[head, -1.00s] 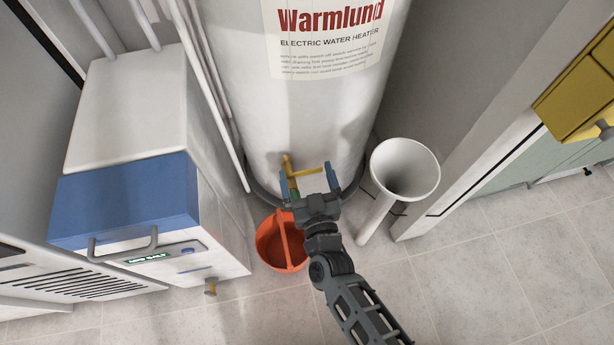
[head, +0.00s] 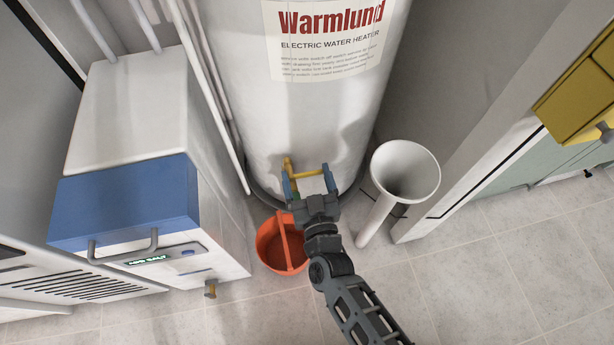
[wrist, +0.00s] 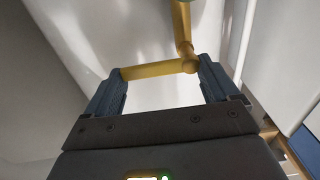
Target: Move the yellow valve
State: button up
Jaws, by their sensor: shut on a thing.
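The yellow valve (head: 288,164) sits low on the front of the white water heater (head: 300,125). Its handle bar shows in the wrist view (wrist: 150,71), running crosswise between my fingers, with its stem rising from the right end. My gripper (head: 307,172) reaches the valve from the front. Its two blue fingers are shut on the bar, one at each end, as the wrist view (wrist: 162,69) shows. The valve's base is partly hidden in the head view.
An orange bucket (head: 268,245) stands on the floor below and left of the valve. A white funnel-topped pipe (head: 405,170) stands close on the right. A white and blue salt unit (head: 125,200) is at left. Tiled floor (head: 480,265) is clear at the front right.

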jog(key=r+n+p, duration=0.1)
jog(key=n+p, duration=0.1)
jog(key=p, duration=0.1)
jog(key=shift+a+r, duration=0.1)
jog(key=shift+r, duration=0.05)
jog(key=shift+s+a+n+p, duration=0.15)
jog(key=shift+n+p, duration=0.65)
jog(key=shift+n, duration=0.4)
jog(key=o, duration=1.3)
jog(key=shift+c, duration=0.2)
jog(key=p+v, duration=0.2)
jog(key=v, duration=0.5)
jog(key=shift+s, duration=0.4)
